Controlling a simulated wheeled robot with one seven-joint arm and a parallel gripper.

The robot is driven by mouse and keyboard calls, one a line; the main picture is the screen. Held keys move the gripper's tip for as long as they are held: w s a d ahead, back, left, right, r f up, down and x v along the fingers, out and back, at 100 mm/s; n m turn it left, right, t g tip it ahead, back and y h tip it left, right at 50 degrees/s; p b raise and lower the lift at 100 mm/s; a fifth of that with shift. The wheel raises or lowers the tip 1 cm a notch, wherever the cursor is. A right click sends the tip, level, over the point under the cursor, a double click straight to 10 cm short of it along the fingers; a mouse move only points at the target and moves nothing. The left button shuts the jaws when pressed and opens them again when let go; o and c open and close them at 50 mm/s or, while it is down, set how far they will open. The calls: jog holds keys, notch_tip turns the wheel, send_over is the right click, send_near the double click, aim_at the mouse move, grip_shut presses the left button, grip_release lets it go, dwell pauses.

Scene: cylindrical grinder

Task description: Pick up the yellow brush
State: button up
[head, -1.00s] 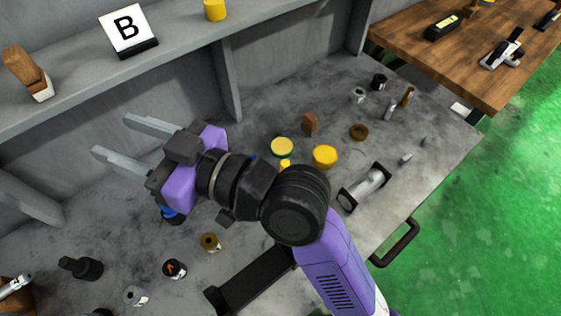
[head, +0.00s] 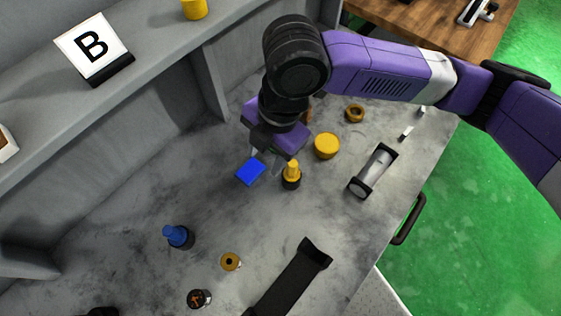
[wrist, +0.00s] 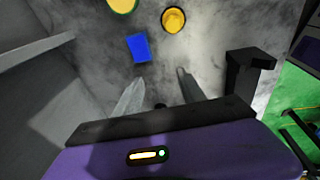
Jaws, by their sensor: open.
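The yellow brush (head: 291,174) stands upright on the grey bench, a yellow handle above a dark round base. In the head view it is just to the lower right of my gripper (head: 266,161), whose fingers are partly hidden by its body. In the wrist view my gripper (wrist: 160,78) is open, with bare bench between its fingertips. A round yellow thing shows ahead of the fingers there; I cannot tell whether it is the brush. A blue block (head: 250,171) lies close by my gripper, and it also shows in the wrist view (wrist: 138,47).
A yellow cylinder (head: 326,146) and a roller in a black cradle (head: 373,171) are to the right. A black bracket (head: 290,281) lies at the front. A blue-topped brush-like thing (head: 178,236) stands at the left. A shelf with a B sign (head: 93,48) borders the back.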

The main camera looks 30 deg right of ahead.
jog(key=h, duration=0.2)
send_over(293, 163)
jog(key=shift+w+f+g, duration=0.1)
jog(key=shift+f+g, duration=0.3)
jog(key=shift+f, duration=0.15)
jog(key=shift+f+p, duration=0.6)
jog(key=shift+f, duration=3.2)
grip_shut()
